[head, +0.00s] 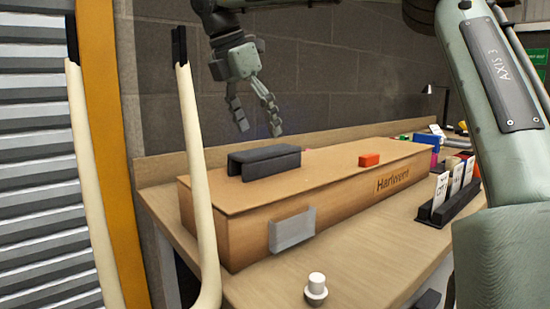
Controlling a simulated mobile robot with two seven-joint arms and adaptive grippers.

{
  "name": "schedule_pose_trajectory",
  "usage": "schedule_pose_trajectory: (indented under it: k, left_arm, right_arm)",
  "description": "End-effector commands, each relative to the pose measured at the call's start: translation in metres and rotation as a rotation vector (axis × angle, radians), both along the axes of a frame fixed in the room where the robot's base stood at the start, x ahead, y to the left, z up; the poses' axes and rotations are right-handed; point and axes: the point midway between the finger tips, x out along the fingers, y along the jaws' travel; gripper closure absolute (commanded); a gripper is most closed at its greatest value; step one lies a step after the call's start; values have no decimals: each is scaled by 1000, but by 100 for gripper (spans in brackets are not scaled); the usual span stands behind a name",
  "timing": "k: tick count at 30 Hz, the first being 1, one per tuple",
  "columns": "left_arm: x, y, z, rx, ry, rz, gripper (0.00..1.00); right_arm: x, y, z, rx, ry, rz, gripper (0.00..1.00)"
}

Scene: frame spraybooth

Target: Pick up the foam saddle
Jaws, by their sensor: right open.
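The foam saddle (264,162) is a dark grey block with a channel shape, its open end facing left. It rests on top of a long cardboard box (330,178), near the left end. My right gripper (258,128) hangs above the saddle with its two fingers spread and pointing down. Nothing is between the fingers, and they look apart from the saddle. My left gripper is not in view.
Two upright cream tubes with black tips (196,150) stand at the left front. An orange block (369,160) sits on the box. A white-topped knob (316,288) and a dark card rack (447,205) stand on the wooden bench (375,265). A block wall is behind.

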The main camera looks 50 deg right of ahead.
Motion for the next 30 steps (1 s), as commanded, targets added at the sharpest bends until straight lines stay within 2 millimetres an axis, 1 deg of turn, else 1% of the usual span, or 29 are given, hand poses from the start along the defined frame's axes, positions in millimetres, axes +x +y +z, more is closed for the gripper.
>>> schedule_pose_trajectory:
  k: [1,6,8,12,15,18,24,26,30]
  left_arm:
    - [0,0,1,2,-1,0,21]
    - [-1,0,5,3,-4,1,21]
    - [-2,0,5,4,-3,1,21]
    - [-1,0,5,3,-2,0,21]
    - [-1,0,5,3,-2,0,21]
    - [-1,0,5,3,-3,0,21]
    - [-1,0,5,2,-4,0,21]
    - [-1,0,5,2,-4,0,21]
    - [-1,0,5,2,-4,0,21]
  right_arm:
    - [0,-2,-7,1,2,0,24]
    - [-2,-9,-25,1,3,1,24]
    - [-3,-11,-32,4,3,1,24]
    - [-6,-16,-54,3,4,2,24]
    - [-5,-21,-64,2,2,0,24]
    - [-5,-23,-69,2,0,0,24]
    - [-5,-23,-69,1,-1,0,24]
    - [-5,-23,-69,1,-1,0,30]
    - [-5,-23,-69,1,-1,0,48]
